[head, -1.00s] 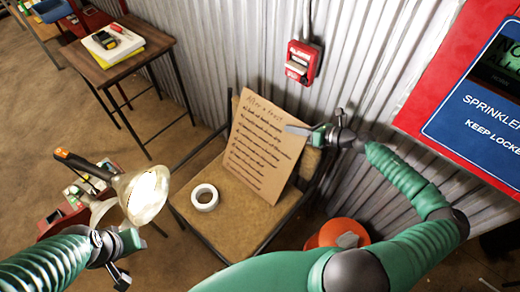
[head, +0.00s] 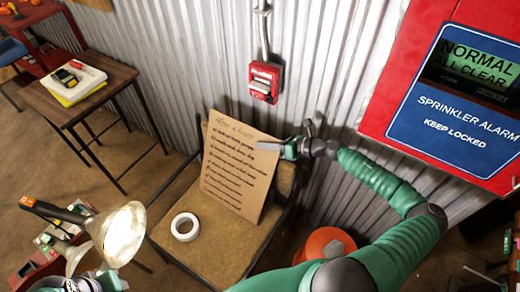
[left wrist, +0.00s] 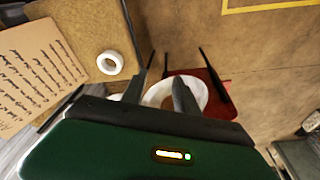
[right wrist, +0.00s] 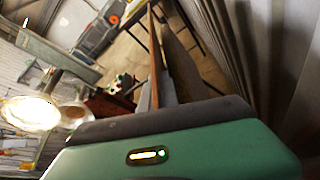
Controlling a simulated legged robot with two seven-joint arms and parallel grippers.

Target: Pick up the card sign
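The card sign (head: 238,168) is a brown sheet with handwritten lines. It leans upright on the tan seat of a dark-framed chair (head: 200,245). My right gripper (head: 280,147) is at its upper right edge, one finger across its front. In the right wrist view the card's thin edge (right wrist: 155,55) runs between the close-set fingers (right wrist: 157,95), which look shut on it. My left gripper (left wrist: 164,75) is open and empty, away from the card. The card also shows at the left of the left wrist view (left wrist: 35,75).
A white tape roll (head: 185,227) lies on the seat. A lit lamp (head: 122,235) stands at left, a small table (head: 85,95) behind it. A red alarm pull box (head: 265,80) is on the corrugated wall, a red alarm cabinet (head: 385,90) at right. An orange bucket (head: 322,245) stands beside the chair.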

